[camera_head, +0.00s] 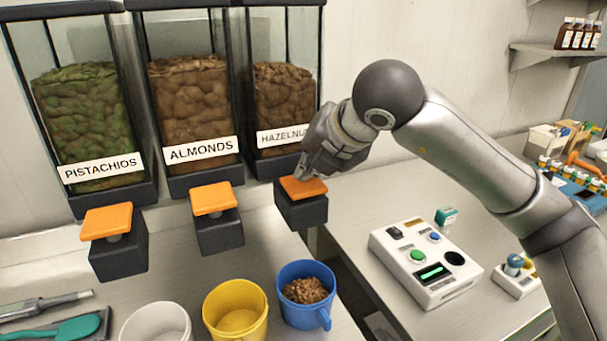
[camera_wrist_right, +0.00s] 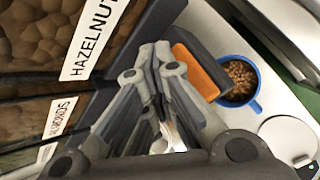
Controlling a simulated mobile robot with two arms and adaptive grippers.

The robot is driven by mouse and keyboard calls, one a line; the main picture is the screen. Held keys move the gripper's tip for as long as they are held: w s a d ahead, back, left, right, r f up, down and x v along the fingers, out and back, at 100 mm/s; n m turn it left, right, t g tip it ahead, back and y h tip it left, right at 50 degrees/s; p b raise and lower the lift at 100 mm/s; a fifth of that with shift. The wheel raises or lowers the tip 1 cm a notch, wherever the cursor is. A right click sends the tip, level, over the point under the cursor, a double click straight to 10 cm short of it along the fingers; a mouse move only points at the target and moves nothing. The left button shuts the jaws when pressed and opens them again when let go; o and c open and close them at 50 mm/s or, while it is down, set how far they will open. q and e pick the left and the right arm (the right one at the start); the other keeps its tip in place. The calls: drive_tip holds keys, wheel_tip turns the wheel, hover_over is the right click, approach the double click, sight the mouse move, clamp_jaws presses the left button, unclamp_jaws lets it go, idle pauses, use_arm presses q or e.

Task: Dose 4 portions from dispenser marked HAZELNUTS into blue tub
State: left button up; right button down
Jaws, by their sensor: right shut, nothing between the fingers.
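The dispenser marked HAZELNUTS (camera_head: 283,138) is the rightmost of three, with brown nuts behind clear walls. Its orange press plate (camera_head: 313,187) sits at the front on a dark block; it also shows in the wrist view (camera_wrist_right: 203,75). My right gripper (camera_head: 303,177) is shut and empty, its fingertips right at the plate's back left part; I cannot tell whether they touch it. The blue tub (camera_head: 296,318) stands upright below this dispenser with brown nuts inside. It also shows in the wrist view (camera_wrist_right: 254,106). My left gripper is out of view.
Dispensers marked ALMONDS (camera_head: 201,150) and PISTACHIOS (camera_head: 100,168) stand to the left. A yellow tub (camera_head: 236,328) and a white tub (camera_head: 156,322) stand left of the blue one. A white control box (camera_head: 424,262) with buttons lies on the right counter, past a gap.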

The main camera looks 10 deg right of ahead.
drive_tip(key=shift+r+p, duration=0.65)
drive_tip(key=shift+r, duration=0.7)
wheel_tip(320, 180, up, 5)
drive_tip(key=shift+r+p, duration=0.1)
drive_tip(key=shift+p, duration=1.05)
